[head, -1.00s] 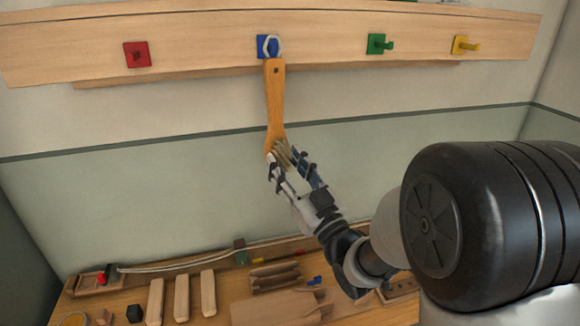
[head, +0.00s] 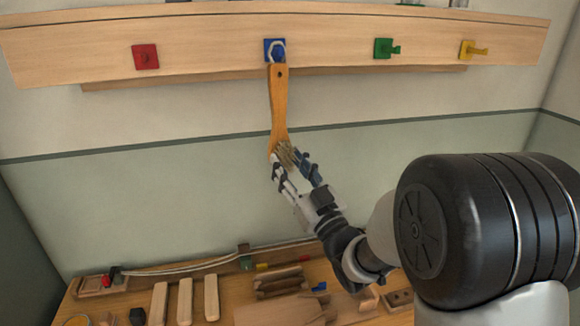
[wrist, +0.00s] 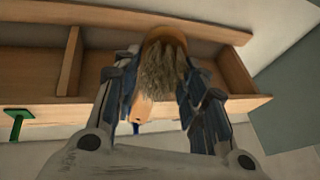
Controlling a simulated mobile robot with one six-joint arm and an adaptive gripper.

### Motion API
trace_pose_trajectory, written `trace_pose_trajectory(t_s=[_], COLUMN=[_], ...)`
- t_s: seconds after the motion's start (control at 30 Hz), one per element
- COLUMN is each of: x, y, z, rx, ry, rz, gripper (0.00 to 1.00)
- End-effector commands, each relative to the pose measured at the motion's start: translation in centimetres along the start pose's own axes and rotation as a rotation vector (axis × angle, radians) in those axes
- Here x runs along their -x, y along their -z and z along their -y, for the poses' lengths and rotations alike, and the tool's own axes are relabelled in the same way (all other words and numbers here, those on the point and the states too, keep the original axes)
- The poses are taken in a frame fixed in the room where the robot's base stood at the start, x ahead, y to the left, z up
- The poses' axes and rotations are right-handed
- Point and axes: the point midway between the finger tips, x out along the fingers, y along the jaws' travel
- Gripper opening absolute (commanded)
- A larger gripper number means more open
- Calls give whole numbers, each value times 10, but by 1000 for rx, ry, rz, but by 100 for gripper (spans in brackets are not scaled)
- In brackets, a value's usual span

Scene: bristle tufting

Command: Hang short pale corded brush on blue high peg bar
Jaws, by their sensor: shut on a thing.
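The brush has an orange-brown wooden handle (head: 279,105) and pale bristles (head: 285,153); in the wrist view the bristles (wrist: 160,72) point toward the camera. My gripper (head: 293,165) is shut on the brush at its bristle end and holds it upright, handle up. A white cord loop (head: 284,50) at the handle's top overlaps the blue peg plate (head: 268,45) on the high bar (head: 210,38). I cannot tell whether the loop is around the blue peg or only in front of it.
The bar also carries a red plate (head: 145,57), a green peg (head: 388,48) and a yellow peg (head: 472,50). Below, a workbench (head: 240,295) holds wooden blocks (head: 185,299) and a tray (head: 100,286). The wall between is clear.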

Motion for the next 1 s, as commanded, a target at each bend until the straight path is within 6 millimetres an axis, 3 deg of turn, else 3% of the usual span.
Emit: trace_pose_trajectory(t_s=[0.23,0.27,0.57,1.0], x=[0,0,0,0], y=[0,0,0,0], z=[0,0,0,0], rx=[0,0,0,0], ry=[0,0,0,0], rz=[-1,-1,0,1], gripper=[6,41,61,63])
